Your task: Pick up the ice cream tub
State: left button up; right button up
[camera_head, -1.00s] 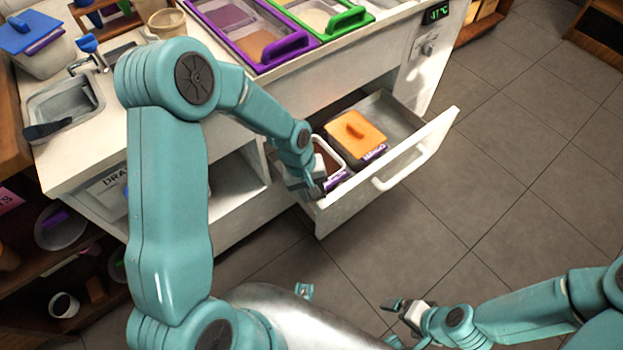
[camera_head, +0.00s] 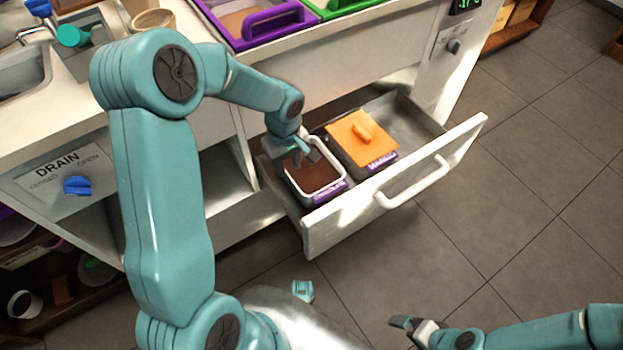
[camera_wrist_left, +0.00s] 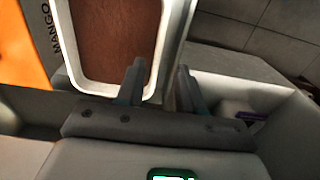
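An open white ice cream tub (camera_head: 316,181) with brown contents and a purple label sits in the left part of the pulled-out drawer. A second tub with an orange lid (camera_head: 357,138) stands to its right. My left gripper (camera_head: 304,157) is over the far left part of the open tub. In the left wrist view, its two fingers (camera_wrist_left: 160,84) are apart, with the white rim of the open tub (camera_wrist_left: 172,38) running between them; I cannot tell whether they touch it. My right gripper (camera_head: 412,326) is low at the bottom right, away from the drawer; its finger gap is unclear.
The drawer front (camera_head: 400,185) with its white handle (camera_head: 412,188) stands out over the tiled floor. The counter above holds purple-framed (camera_head: 265,25) and green-framed containers. A drain knob (camera_head: 77,185) is on the left panel. The drawer's back right is empty.

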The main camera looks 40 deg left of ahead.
aim_at(290, 176)
pick_arm(q)
jog(key=f, duration=0.2)
jog(key=f+b, duration=0.1)
jog(key=f, duration=0.1)
jog(key=f+b, duration=0.1)
jog(key=f, duration=0.2)
jog(key=shift+w, duration=0.25)
jog(key=shift+r, duration=0.1)
grip_shut()
dwell(1.0)
